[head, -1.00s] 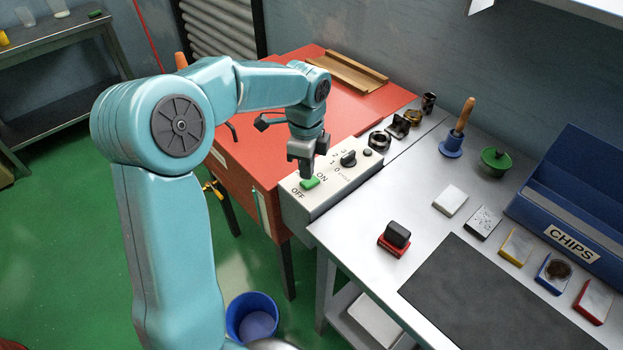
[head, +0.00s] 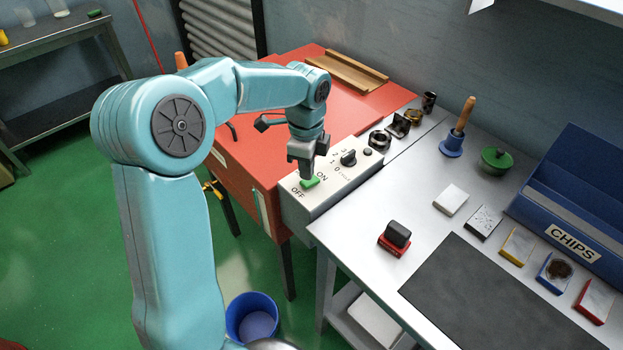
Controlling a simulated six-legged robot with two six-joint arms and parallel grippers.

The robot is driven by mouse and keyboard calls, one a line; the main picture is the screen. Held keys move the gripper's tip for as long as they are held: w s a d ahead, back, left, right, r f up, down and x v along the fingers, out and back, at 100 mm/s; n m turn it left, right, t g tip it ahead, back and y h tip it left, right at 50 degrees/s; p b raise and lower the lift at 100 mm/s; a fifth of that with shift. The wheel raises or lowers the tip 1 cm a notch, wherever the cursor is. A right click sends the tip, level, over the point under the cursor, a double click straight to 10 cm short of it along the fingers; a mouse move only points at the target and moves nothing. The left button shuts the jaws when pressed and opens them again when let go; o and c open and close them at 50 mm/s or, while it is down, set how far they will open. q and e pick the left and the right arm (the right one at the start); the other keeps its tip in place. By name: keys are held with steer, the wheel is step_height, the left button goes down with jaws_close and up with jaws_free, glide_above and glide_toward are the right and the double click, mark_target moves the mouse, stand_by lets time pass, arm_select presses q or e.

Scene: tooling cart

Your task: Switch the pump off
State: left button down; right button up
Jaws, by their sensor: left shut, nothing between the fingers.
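The pump's control panel (head: 325,187) is a pale box on the side of the red cabinet. It carries a green switch (head: 310,183) between the printed words ON and OFF. A black dial (head: 348,158) with numbers sits farther up the panel. My left gripper (head: 308,175) points down at the switch, its fingers shut with nothing between them. The fingertips are right at the switch and hide part of it; I cannot tell whether they touch it or which way it is tipped. My right gripper is not in view.
The red cabinet top (head: 350,107) holds a wooden tray (head: 347,72). A metal table to the right carries a black-and-red block (head: 396,237), a dark mat (head: 480,297), several small boxes and a blue CHIPS bin (head: 572,235). A blue bucket (head: 252,318) stands on the floor.

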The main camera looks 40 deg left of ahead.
mark_target(307, 182)
arm_select(q)
steer(key=shift+f+b, duration=0.7)
steer(key=shift+f, duration=0.4)
stand_by(0.3)
steer(key=shift+s, duration=0.1)
step_height(307, 182, up, 6)
steer(key=p, duration=0.5)
steer(key=shift+f, duration=0.25)
steer(key=shift+r+p, duration=0.75)
steer(key=shift+r, duration=0.1)
steer(key=shift+f, duration=0.1)
